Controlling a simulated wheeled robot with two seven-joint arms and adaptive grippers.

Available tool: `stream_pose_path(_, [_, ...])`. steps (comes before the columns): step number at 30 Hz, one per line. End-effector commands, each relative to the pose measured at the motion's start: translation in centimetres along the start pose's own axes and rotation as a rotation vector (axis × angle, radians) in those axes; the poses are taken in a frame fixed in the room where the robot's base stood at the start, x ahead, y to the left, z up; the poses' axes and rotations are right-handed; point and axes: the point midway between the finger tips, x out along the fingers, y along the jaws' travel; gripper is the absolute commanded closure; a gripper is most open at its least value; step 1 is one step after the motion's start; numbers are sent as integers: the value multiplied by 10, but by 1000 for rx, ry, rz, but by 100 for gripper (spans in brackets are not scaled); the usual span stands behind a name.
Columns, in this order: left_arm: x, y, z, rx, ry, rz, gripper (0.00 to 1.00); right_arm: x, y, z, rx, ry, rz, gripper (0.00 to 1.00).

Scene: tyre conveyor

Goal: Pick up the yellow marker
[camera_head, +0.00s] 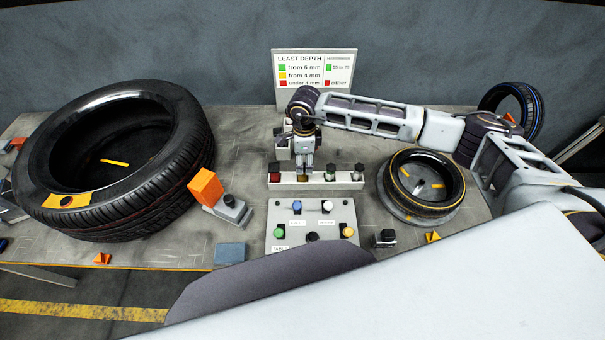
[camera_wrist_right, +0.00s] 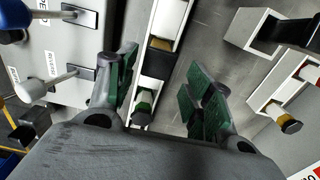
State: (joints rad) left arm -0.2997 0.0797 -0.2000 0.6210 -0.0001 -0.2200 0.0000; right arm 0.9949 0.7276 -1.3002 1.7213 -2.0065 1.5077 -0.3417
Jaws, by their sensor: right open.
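A white rack (camera_head: 315,185) with several coloured, dark-topped pieces stands behind the control panel. My right gripper (camera_head: 304,172) points down over it, hiding part of the rack. In the right wrist view my right gripper (camera_wrist_right: 160,95) is open. A green-capped piece (camera_wrist_right: 143,100) shows between its fingers, apparently below them, and an amber patch (camera_wrist_right: 160,44) lies in the rack farther up. A pale piece with a yellow band and dark top (camera_wrist_right: 289,122) stands in another white holder at the right; I cannot tell surely whether it is the yellow marker. My left gripper is not in view.
The panel (camera_head: 270,235) with switches and buttons is in front of the rack. A large tyre (camera_head: 185,190) lies left, with an orange block (camera_head: 206,187) beside it. A smaller wheel (camera_head: 420,212) is right. A sign (camera_head: 314,70) stands behind. Bare table shows between tyre and rack.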

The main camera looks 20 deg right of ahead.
Motion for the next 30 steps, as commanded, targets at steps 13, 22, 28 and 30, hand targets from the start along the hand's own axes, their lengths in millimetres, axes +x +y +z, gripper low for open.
stream_pose_path(13, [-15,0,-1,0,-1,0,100,37,4,4,0,1,3,48])
stream_pose_path(22, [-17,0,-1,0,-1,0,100,51,3,5,-1,0,0,48])
stream_pose_path(28, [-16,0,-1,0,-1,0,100,51,3,4,0,0,1,48])
stream_pose_path(30, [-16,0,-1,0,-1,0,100,51,3,4,0,0,1,48])
